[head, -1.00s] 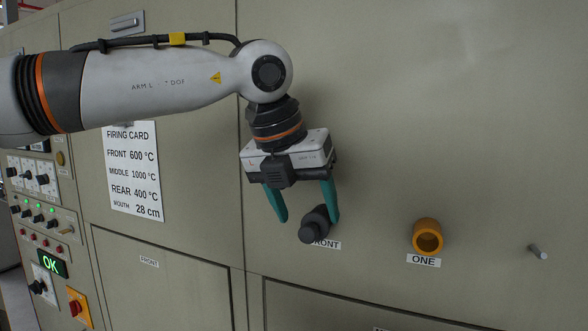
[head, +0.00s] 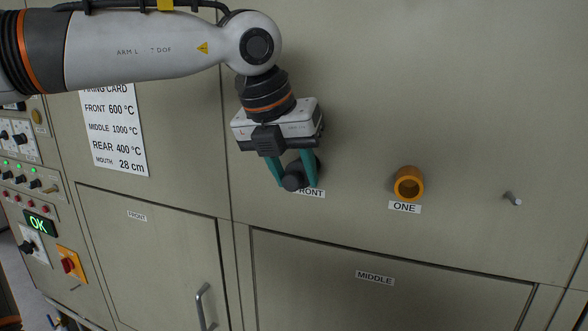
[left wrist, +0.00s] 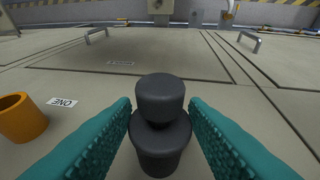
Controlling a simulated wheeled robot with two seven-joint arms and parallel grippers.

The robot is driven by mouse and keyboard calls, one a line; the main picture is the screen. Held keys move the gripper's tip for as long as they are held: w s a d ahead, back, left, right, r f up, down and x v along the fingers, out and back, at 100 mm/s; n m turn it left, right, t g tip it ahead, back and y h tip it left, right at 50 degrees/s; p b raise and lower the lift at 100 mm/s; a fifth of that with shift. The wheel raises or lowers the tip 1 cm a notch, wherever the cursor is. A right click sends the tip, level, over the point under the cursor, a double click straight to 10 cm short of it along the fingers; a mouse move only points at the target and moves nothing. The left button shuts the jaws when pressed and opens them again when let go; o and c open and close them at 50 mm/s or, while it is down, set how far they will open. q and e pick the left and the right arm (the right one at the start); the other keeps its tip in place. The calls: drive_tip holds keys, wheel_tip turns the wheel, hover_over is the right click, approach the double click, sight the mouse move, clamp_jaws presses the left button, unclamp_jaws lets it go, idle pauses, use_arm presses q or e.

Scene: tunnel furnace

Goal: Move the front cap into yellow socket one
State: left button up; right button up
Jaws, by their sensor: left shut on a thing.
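The front cap (head: 293,178) is a dark grey knob on the furnace wall, just above the FRONT label (head: 311,193). My left gripper (head: 291,183) is shut on it, with one teal finger on each side. In the left wrist view the cap (left wrist: 160,100) stands between the two fingers. Whether the cap is still seated on the wall cannot be told. Yellow socket one (head: 408,184) is an open orange-yellow ring on the wall to the right, above the ONE label (head: 404,207). It also shows at the left of the left wrist view (left wrist: 20,118). My right gripper is not in view.
A small metal peg (head: 512,198) sticks out right of the socket. Door panels labelled FRONT (head: 137,216) and MIDDLE (head: 375,278) lie below, one with a handle (head: 204,307). A control panel (head: 30,185) is at the left. The wall between cap and socket is clear.

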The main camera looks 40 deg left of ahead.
use_arm(q)
drive_tip(key=shift+s+d+f+b, duration=0.1)
drive_tip(key=shift+s+d+b, duration=0.05)
drive_tip(key=shift+s+b, duration=0.2)
drive_tip(key=shift+s+d+b, duration=0.25)
drive_tip(key=shift+s+b, duration=0.15)
drive_tip(key=shift+s, duration=0.65)
drive_tip(key=shift+s+d+b, duration=0.2)
drive_tip(key=shift+s+b, duration=0.15)
drive_tip(key=shift+s, duration=0.7)
drive_tip(key=s+d+b, duration=0.2)
drive_tip(key=s+b, duration=0.1)
drive_tip(key=s, duration=0.6)
drive_tip(key=shift+s+d, duration=0.15)
drive_tip(key=shift+s, duration=0.2)
drive_tip(key=shift+w, duration=0.1)
